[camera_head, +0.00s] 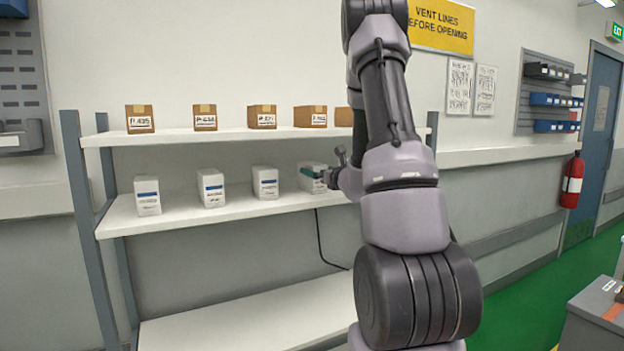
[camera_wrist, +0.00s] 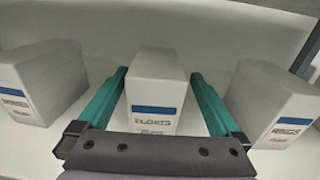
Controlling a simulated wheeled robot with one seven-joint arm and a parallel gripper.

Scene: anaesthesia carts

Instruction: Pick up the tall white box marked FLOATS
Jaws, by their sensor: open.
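The tall white box marked FLOATS (camera_wrist: 154,92) stands upright on a white shelf, its blue-striped label facing the wrist camera. My gripper (camera_wrist: 159,74) is open, with a teal finger on each side of the box and a visible gap at both sides nearer the palm. I cannot tell whether the fingertips touch it. In the head view, my gripper (camera_head: 313,173) is at a white box (camera_head: 307,184) on the middle shelf, partly covered by the fingers; its lettering is unreadable there.
Similar white boxes stand left (camera_wrist: 44,80) and right (camera_wrist: 268,102) of it in the wrist view. More stand along the middle shelf (camera_head: 180,218) leftward. Brown cartons (camera_head: 262,116) line the upper shelf (camera_head: 170,137) above. The lower shelf (camera_head: 240,315) looks clear.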

